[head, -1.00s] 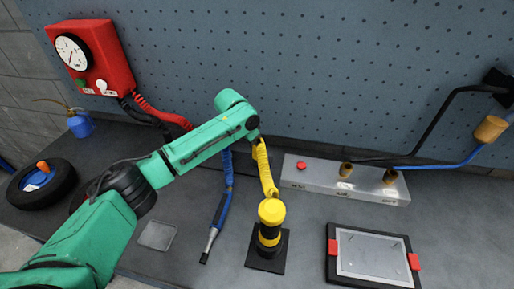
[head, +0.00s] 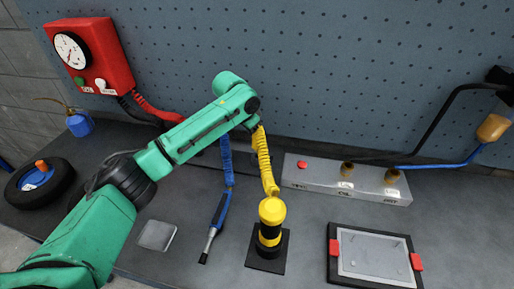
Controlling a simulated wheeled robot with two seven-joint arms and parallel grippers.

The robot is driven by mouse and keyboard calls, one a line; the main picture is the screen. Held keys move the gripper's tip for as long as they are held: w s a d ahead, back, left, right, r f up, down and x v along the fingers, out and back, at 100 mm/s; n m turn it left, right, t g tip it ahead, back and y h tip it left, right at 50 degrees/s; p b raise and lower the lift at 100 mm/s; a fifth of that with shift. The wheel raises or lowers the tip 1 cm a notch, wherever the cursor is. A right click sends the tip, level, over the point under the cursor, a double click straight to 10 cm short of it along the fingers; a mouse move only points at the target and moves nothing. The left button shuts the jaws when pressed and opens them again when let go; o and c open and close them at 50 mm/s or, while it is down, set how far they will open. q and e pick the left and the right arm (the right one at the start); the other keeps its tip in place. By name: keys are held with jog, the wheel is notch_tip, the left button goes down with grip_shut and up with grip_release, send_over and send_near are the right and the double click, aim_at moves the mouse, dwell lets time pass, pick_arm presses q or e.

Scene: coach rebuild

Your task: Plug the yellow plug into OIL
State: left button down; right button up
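The yellow plug (head: 271,211) stands upright on a yellow-and-black striped holder with a square black base (head: 265,255). A coiled yellow cord (head: 263,160) runs up from it behind my arm. A long grey socket box (head: 322,178) lies to its right along the wall. My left arm reaches in from the lower left and bends above the bench, left of the plug. Its gripper does not show. My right gripper is out of view.
A blue pen-like tool (head: 217,215) lies left of the plug, beside a small grey plate (head: 157,236). A tyre (head: 40,187) and a red gauge box (head: 88,58) are at left. A black cable (head: 440,120) hangs at right.

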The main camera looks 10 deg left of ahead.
pick_arm(q)
notch_tip(320, 180, up, 21)
jog(key=p, duration=0.4)
jog(key=shift+f, duration=0.15)
